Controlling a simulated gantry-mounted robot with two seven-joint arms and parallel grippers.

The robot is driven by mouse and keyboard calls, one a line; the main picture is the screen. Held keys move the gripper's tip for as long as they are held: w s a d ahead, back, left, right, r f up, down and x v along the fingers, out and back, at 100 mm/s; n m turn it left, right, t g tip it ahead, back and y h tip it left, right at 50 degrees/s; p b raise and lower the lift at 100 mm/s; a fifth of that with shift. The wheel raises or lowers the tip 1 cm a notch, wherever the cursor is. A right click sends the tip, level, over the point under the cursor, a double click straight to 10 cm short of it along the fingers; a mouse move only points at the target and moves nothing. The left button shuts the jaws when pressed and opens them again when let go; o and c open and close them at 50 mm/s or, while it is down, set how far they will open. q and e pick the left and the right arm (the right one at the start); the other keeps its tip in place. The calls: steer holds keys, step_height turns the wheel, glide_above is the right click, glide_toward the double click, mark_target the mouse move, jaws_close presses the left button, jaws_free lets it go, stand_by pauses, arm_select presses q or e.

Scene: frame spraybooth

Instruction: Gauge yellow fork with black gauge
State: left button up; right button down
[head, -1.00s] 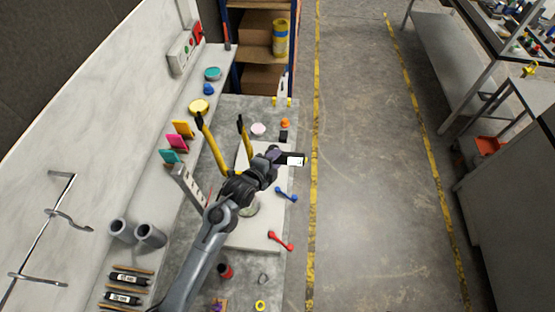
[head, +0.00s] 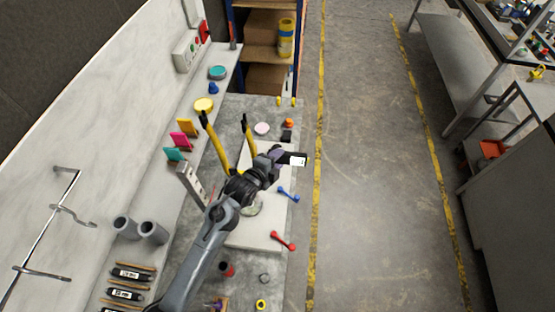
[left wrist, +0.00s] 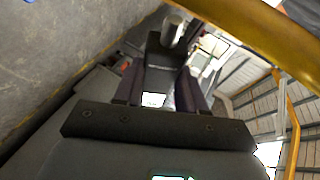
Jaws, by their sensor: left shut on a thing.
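The yellow fork (head: 218,143) stands on the bench in the head view, its two prongs tipped in black; its lower part is hidden behind my left arm. In the left wrist view a yellow tube of the fork (left wrist: 245,28) crosses the upper right. My left gripper (head: 277,156) is shut on the black gauge (head: 293,159), which shows a white label. The gauge is to the right of the fork's prongs, apart from them in the head view. The gauge also shows between the fingers in the left wrist view (left wrist: 165,58). My right gripper is not in view.
More black labelled gauges (head: 126,273) lie on the left ledge, near two grey cups (head: 153,232). Blue (head: 288,194) and red (head: 283,240) levers lie at the bench's right side. Coloured cards (head: 188,127) stand along the ledge.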

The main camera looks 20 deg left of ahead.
mark_target(298, 162)
arm_select(q)
steer(key=shift+s+a, duration=0.1)
steer(key=shift+a, duration=0.45)
stand_by(0.4)
steer(key=shift+a, duration=0.15)
stand_by(0.6)
stand_by(0.5)
steer(key=shift+w+d, duration=0.25)
steer(key=shift+d, duration=0.95)
steer(key=shift+w+d, duration=0.2)
steer(key=shift+d, duration=0.7)
steer(key=shift+w+d, duration=0.25)
steer(key=shift+d, duration=0.65)
steer(key=shift+w+d, duration=0.2)
steer(key=shift+d, duration=0.7)
